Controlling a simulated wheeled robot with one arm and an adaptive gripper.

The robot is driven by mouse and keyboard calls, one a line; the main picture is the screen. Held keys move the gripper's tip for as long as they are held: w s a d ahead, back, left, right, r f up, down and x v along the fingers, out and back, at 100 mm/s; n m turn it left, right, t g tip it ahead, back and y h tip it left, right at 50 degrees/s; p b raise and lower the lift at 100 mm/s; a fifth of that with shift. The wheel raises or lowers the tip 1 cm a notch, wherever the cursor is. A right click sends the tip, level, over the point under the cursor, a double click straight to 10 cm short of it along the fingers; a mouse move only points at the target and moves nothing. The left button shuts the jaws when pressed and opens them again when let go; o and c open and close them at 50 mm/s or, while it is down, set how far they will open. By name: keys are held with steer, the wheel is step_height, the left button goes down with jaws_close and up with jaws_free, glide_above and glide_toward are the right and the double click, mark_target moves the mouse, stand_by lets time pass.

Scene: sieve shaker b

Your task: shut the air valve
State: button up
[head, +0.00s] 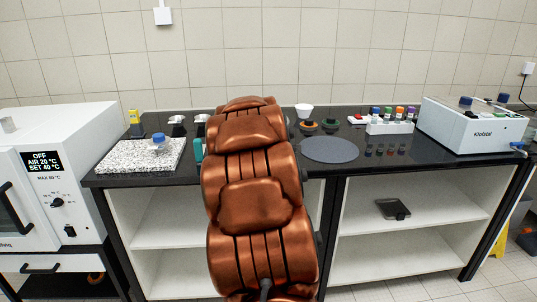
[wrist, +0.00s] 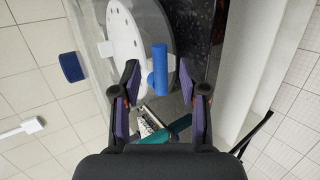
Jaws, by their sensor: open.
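In the wrist view a blue T-shaped handle (wrist: 160,72), which looks like the air valve's lever, stands against a white plate with holes (wrist: 124,38). Its long bar lies roughly along the fingers' direction. My gripper (wrist: 160,76) is open, with one dark finger on each side of the handle in the picture. There is a gap on both sides, and I see no contact. How far the handle is beyond the fingertips I cannot tell. In the head view my arm hides the gripper and this handle.
A teal handle (wrist: 178,128) with a metal part lies below the blue handle in the wrist view. On the black bench (head: 255,177) are a speckled slab (head: 125,158), a grey disc (head: 330,150), a rack of coloured-capped bottles (head: 390,127) and a white instrument (head: 470,128). A white oven (head: 95,130) stands left.

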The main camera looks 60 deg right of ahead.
steer(key=v, duration=1)
stand_by(0.6)
steer(key=s+a+f+m+g+y+p, duration=0.1)
steer(key=s+a+f+m+y+p, duration=0.15)
steer(key=a, duration=1.05)
steer(key=s+a+f+m+g+y+p, duration=0.1)
steer(key=a+m+g+y+p, duration=0.15)
steer(key=a, duration=1.15)
steer(key=s+a+g+y+p, duration=0.1)
steer(key=s+a+y, duration=0.1)
steer(key=s+a, duration=0.6)
steer(key=s+a+f+m+g+y+p, duration=0.1)
steer(key=s+a+g+y+p, duration=0.1)
steer(key=s+a, duration=0.6)
steer(key=a+y, duration=0.1)
steer(key=a, duration=0.4)
steer(key=shift+f+m, duration=0.25)
steer(key=shift+m, duration=0.05)
steer(key=shift+s+a+g, duration=0.1)
steer(key=shift+s+g, duration=0.05)
steer(key=shift+g, duration=0.1)
